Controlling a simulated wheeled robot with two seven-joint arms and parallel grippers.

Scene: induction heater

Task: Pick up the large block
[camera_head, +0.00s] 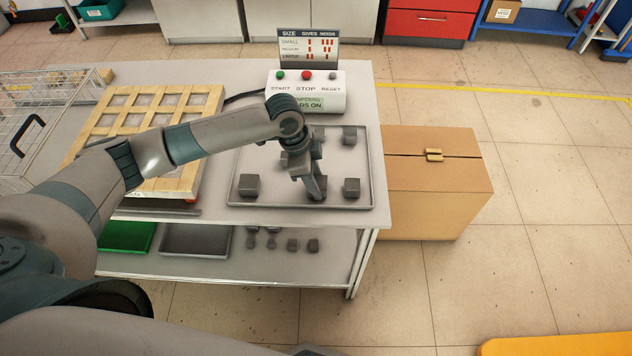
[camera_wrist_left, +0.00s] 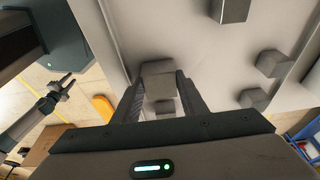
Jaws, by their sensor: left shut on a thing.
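A grey tray (camera_head: 300,202) on the table holds several dark grey blocks. One block stands at its front left (camera_head: 249,185), one at its front right (camera_head: 351,187) and one at its back right (camera_head: 349,135). My left gripper (camera_head: 316,190) points down into the front middle of the tray. In the left wrist view it is shut on a grey block (camera_wrist_left: 158,78), with a finger on each side. The head view mostly hides this block behind the fingers. My right gripper (camera_wrist_left: 67,80) shows small at the left of the wrist view; its jaw state is unclear.
A control box (camera_head: 307,92) with buttons and a size sign stands behind the tray. A wooden grid (camera_head: 150,98) and wire basket lie to the left. A cardboard box (camera_head: 430,190) stands right of the table. Smaller blocks (camera_head: 292,245) lie on the lower shelf.

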